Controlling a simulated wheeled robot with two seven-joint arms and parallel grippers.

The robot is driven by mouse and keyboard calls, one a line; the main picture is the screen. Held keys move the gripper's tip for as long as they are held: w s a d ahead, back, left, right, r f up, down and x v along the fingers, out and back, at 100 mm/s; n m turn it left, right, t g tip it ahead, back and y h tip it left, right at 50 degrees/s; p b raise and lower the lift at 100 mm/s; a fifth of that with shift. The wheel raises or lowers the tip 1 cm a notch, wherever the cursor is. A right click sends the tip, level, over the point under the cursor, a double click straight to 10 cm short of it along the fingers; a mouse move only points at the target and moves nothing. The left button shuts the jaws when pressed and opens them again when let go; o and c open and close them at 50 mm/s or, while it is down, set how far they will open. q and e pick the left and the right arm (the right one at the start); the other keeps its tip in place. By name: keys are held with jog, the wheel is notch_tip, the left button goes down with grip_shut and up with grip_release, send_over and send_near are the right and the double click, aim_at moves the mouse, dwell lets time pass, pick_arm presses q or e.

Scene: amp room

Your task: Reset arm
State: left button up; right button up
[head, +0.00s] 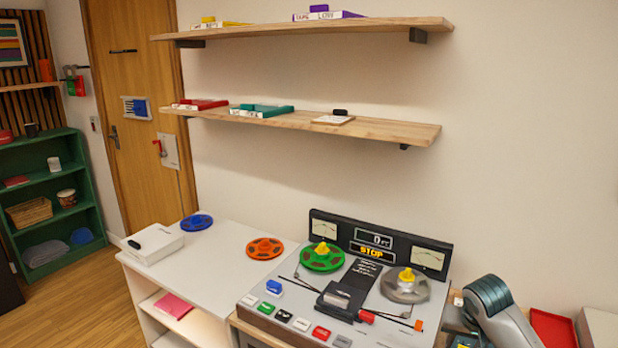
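Neither of my grippers is in view. A grey and dark teal rounded link (492,308), which looks like part of my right arm, rises from the bottom edge at the lower right. Its gripper end is not visible. My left arm does not show at all.
A reel tape machine (300,290) showing STOP bears a green reel (321,257) and a grey reel (405,286). An orange reel (264,248), blue reel (197,222) and white box (152,244) lie on the white table (215,262). Two shelves (345,126) hang above. A red tray (552,328) is at right.

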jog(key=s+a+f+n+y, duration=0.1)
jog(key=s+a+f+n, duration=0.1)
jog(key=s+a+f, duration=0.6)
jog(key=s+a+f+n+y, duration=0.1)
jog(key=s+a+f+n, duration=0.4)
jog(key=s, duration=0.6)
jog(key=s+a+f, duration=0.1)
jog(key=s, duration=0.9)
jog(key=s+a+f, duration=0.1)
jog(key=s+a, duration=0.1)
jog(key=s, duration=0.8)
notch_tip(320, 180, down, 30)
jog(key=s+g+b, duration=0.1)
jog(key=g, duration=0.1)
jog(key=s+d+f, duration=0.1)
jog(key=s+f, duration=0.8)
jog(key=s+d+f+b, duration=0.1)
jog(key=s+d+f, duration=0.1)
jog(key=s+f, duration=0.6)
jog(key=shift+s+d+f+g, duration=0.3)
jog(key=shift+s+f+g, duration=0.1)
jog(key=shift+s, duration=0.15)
